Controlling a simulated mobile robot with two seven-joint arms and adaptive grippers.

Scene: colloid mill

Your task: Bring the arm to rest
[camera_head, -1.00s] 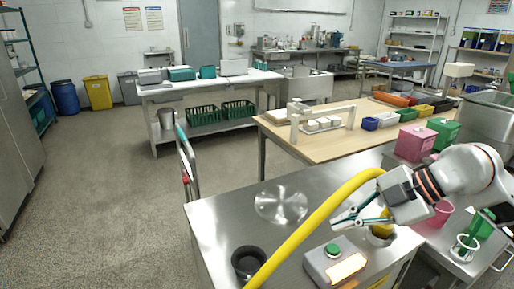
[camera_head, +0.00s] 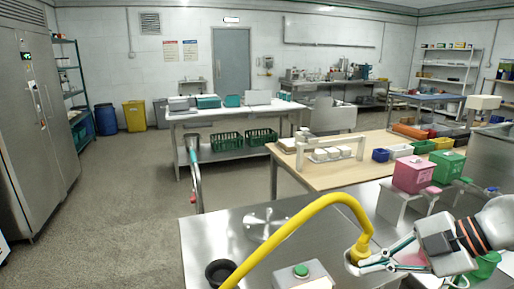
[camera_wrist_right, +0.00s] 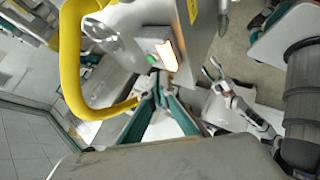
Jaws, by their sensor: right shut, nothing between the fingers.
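My right gripper (camera_head: 373,258) is in the lower right of the head view, beside the end of the yellow hose (camera_head: 318,203) and above the steel table (camera_head: 215,232). Its fingers are shut with nothing between them. In the right wrist view the teal-edged fingers (camera_wrist_right: 160,90) come together at the tips, near the yellow hose (camera_wrist_right: 75,70). A second, smaller gripper, apparently my left one (camera_wrist_right: 213,70), shows in the wrist view, too small to tell its opening. The head view does not show it.
On the steel table are a round metal disc (camera_head: 266,224), a black cup (camera_head: 219,271) and a box with a green button (camera_head: 301,271). A pink box (camera_head: 412,174) stands behind my gripper. The wooden table (camera_head: 370,172) lies beyond. Open floor (camera_head: 125,215) is at left.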

